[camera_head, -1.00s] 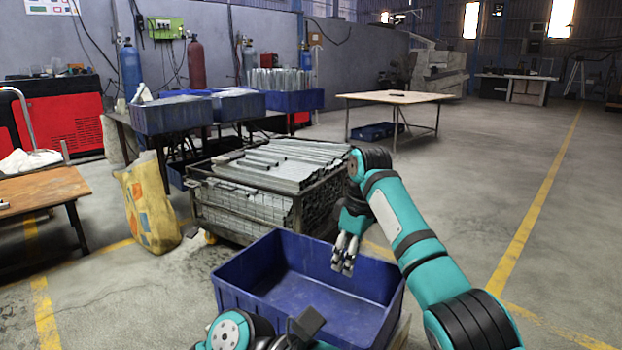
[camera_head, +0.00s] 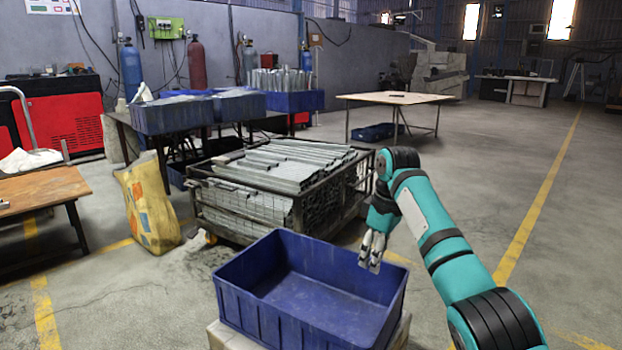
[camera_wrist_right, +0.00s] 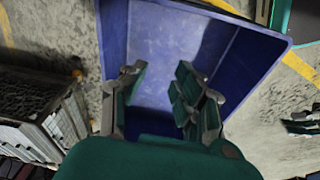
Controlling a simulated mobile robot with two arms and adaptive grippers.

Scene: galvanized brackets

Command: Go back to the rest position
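My right gripper (camera_head: 373,250) hangs with its fingers pointing down, over the right end of a blue bin (camera_head: 300,325) in the head view. In the right wrist view my right gripper (camera_wrist_right: 160,95) has its fingers spread apart with nothing between them. The blue bin also shows there (camera_wrist_right: 190,22), below and beyond the fingers. The part of the bin floor that I see is bare. My left gripper does not show in the head view.
The bin stands on a pale support (camera_head: 226,337). Behind it is a metal crate (camera_head: 247,232) of galvanized brackets. A yellow-patterned sack (camera_head: 150,205) and a wooden table (camera_head: 45,188) stand to the left. The floor on the right (camera_head: 465,190) is open.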

